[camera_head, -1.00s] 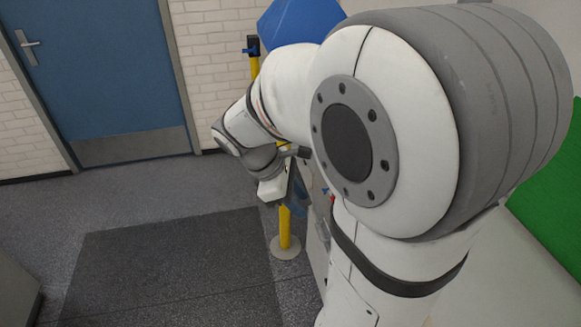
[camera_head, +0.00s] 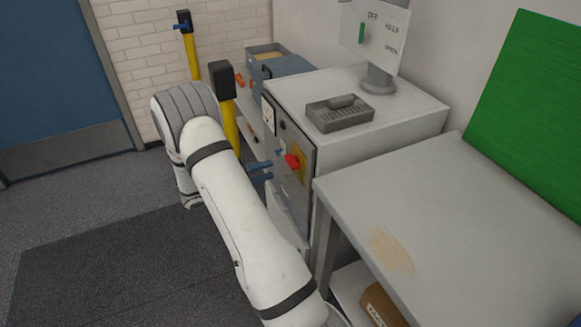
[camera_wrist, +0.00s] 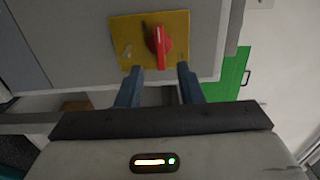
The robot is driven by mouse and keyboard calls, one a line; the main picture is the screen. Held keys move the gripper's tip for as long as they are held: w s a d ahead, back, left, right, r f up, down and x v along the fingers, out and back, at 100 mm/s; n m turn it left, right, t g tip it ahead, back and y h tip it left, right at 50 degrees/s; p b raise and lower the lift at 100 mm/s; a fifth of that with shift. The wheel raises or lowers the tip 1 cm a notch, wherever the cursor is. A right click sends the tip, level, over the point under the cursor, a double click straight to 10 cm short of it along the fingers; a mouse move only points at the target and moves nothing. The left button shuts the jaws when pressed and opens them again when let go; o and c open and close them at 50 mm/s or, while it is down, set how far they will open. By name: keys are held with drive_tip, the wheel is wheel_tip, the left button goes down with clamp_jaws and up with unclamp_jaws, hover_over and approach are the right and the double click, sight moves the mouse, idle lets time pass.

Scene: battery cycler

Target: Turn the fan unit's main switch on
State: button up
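The main switch is a red rotary handle (camera_head: 292,161) on a yellow plate (camera_head: 301,166), on the front of a grey cabinet (camera_head: 320,195). In the wrist view the red handle (camera_wrist: 159,45) runs up and down the picture, with a pale mark on it, at the right part of the yellow plate (camera_wrist: 133,27). My gripper (camera_head: 260,172) is in front of the cabinet, its blue fingers pointing towards the plate. In the wrist view the fingers of my gripper (camera_wrist: 160,82) are apart and empty, just below the handle. They look clear of it.
A grey slotted tray (camera_head: 340,115) and a stand with a sign (camera_head: 376,35) are on the cabinet top. Yellow posts (camera_head: 223,95) stand close to my arm. A pale worktable (camera_head: 450,225) is at the right. The floor at the left is clear.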

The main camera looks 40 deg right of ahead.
sight(292, 162)
drive_tip(key=x, duration=0.7)
drive_tip(key=shift+s+d, duration=0.1)
drive_tip(key=shift+d, duration=0.1)
